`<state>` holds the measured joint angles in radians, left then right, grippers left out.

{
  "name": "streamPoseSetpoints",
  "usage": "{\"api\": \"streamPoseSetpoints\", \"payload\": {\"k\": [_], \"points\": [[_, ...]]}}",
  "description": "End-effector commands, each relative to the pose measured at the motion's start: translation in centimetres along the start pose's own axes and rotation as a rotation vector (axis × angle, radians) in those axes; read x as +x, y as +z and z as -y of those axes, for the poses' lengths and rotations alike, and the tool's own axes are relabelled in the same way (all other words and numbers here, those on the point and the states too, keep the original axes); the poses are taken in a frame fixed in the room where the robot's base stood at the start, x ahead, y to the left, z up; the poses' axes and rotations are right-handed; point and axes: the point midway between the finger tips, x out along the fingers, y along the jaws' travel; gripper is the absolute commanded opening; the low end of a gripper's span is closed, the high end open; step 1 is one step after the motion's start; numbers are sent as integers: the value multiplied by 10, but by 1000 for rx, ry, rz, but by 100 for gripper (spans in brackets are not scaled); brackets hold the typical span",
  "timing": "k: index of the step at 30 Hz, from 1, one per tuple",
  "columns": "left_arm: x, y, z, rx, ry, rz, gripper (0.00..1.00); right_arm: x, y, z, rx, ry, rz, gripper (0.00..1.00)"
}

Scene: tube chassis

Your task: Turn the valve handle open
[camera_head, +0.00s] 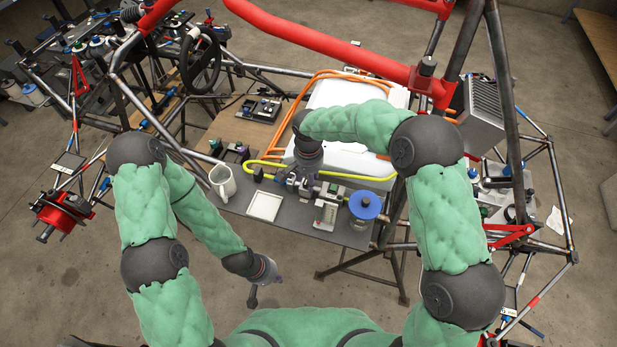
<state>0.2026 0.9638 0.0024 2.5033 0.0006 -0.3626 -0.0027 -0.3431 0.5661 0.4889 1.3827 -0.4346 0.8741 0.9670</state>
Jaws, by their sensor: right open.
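A yellow pipe (350,179) runs along the back of the grey bench top, in front of the white box. My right gripper (298,184) reaches down to this pipe from above and is open. It covers the fittings there, so I cannot make out the valve handle or whether the fingers touch it. A blue round disc (365,205) sits on a clear jar-like part to the right of that gripper. My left gripper (266,292) hangs low in front of the bench, away from the pipe. Its fingers are too small to tell open from shut.
A white mug (222,182) and a white square tray (265,206) stand left on the bench. A small upright device (325,213) stands near its front edge. A tube frame with red bars (310,46) surrounds the bench. The floor in front is clear.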

Motion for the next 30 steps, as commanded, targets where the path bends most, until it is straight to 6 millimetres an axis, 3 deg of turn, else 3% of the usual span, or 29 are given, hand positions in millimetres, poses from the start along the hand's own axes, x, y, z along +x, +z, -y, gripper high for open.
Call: {"api": "streamPoseSetpoints", "payload": {"k": [3, 9, 20, 30], "points": [[0, 0, 0, 0, 0, 0, 0, 0, 0, 0, 0, 0, 0, 49], [0, 0, 0, 0, 0, 0, 0, 0, 0, 0, 0, 0, 0, 0], [-1, 0, 0, 0, 0, 0, 0, -1, 0, 0, -32, 0, 0, 0], [-4, 0, -2, 0, 0, 0, 0, -1, -1, 0, -243, 0, 1, 0]]}}
